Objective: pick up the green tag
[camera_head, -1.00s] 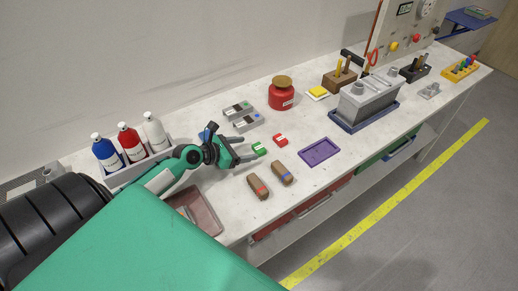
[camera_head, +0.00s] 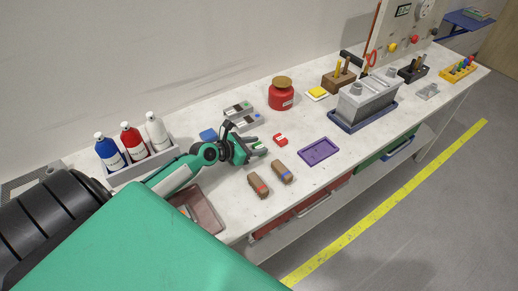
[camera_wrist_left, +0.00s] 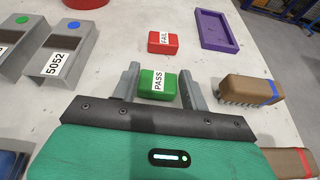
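The green tag (camera_wrist_left: 158,83), a small green block with a white "PASS" label, lies on the white bench. In the left wrist view it sits between the two fingers of my left gripper (camera_wrist_left: 160,84), with a gap on each side. My left gripper is open around it. In the head view the left gripper (camera_head: 257,149) is low over the bench and partly hides the green tag (camera_head: 258,144). My right gripper does not show.
A red "FAIL" tag (camera_wrist_left: 163,42) lies just beyond the green one, with a purple tray (camera_wrist_left: 217,31) to its right. Two brown brushes (camera_head: 259,185) lie in front. Grey numbered blocks (camera_wrist_left: 75,46) stand at left. A red jar (camera_head: 281,97) is behind.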

